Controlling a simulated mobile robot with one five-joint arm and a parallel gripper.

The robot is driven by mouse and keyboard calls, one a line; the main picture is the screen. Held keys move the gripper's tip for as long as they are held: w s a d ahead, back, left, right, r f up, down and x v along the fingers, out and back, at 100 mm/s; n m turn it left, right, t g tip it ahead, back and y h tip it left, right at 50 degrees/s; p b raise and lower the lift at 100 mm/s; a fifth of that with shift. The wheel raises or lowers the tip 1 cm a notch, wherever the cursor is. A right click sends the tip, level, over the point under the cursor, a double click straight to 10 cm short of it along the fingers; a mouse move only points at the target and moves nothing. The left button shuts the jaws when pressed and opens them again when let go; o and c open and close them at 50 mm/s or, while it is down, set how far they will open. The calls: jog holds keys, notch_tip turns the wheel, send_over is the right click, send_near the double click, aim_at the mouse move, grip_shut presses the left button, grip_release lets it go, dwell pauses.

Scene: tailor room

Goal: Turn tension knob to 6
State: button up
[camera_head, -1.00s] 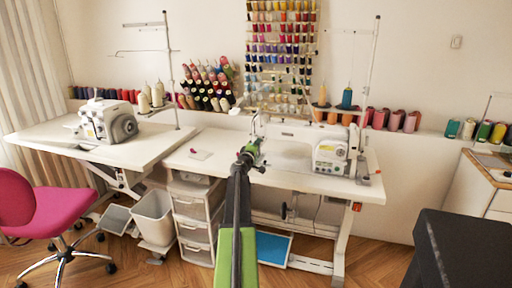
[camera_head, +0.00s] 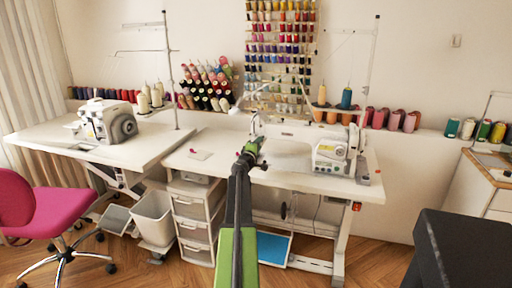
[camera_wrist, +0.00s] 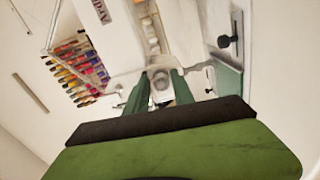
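The white sewing machine (camera_head: 328,152) stands on the right-hand white table, its head end close to my gripper (camera_head: 253,146). In the wrist view, the machine's white body with dark lettering (camera_wrist: 100,18) shows at the top. A small round grey knob (camera_wrist: 160,82), which looks like the tension knob, shows between the green fingers of my gripper (camera_wrist: 158,88). The fingers are apart, one on each side of it. I cannot tell whether they touch it. No number or mark on the knob is readable.
The table (camera_head: 290,180) is mostly bare in front of the machine. A second machine (camera_head: 106,122) stands on the left table. A pink chair (camera_head: 45,210) is at the left and a dark padded block (camera_head: 465,250) at the right front. Thread spools (camera_head: 282,45) hang on the wall.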

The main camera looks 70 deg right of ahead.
jog(key=shift+o, duration=1.1)
jog(key=shift+w+a, duration=0.1)
jog(key=shift+w, duration=0.05)
jog(key=a, duration=1.7)
jog(key=shift+s+a, duration=0.2)
jog(key=shift+s, duration=0.25)
